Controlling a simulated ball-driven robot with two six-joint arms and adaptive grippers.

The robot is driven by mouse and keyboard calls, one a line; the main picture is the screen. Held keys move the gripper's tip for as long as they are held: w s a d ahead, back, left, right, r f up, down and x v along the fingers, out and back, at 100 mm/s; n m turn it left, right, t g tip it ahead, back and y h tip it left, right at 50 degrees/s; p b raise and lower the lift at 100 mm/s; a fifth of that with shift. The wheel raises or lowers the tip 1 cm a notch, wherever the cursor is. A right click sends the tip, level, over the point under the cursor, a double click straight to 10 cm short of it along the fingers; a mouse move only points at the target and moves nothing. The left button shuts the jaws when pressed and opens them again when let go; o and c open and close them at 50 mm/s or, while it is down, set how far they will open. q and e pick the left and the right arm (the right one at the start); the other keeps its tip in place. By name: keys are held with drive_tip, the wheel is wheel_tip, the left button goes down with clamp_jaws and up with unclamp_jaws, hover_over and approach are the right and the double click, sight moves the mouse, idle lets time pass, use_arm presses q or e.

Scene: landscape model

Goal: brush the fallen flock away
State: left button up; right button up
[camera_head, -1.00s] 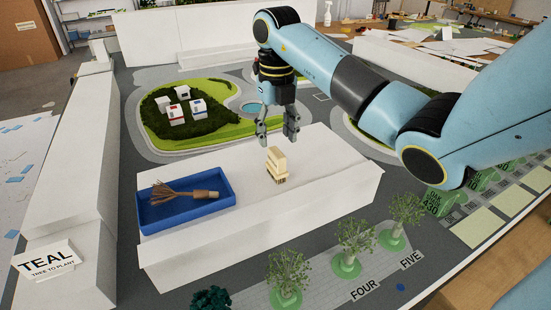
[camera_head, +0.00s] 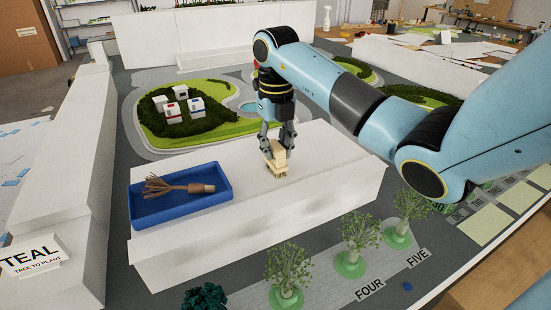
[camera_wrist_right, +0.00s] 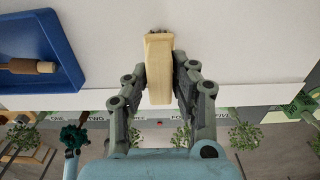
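A pale wooden hand brush (camera_head: 276,163) stands bristles down on the white block (camera_head: 335,185). My right gripper (camera_head: 277,142) is lowered over its upper part. I cannot make out any fallen flock. My left gripper is not in view.
A blue tray (camera_head: 150,218) holding a twiggy brown bundle with a wooden handle (camera_head: 180,188) sits on the block's left part. Model trees (camera_head: 360,235) stand in front. A TEAL sign (camera_head: 32,257) is at the left. The block's right part is clear.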

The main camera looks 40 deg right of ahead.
clamp_jaws()
drive_tip(key=shift+r, duration=0.15)
wheel_tip(320, 180, up, 6)
drive_tip(key=p, duration=0.4)
drive_tip(key=shift+p, duration=0.4)
drive_tip(key=shift+f, duration=0.2)
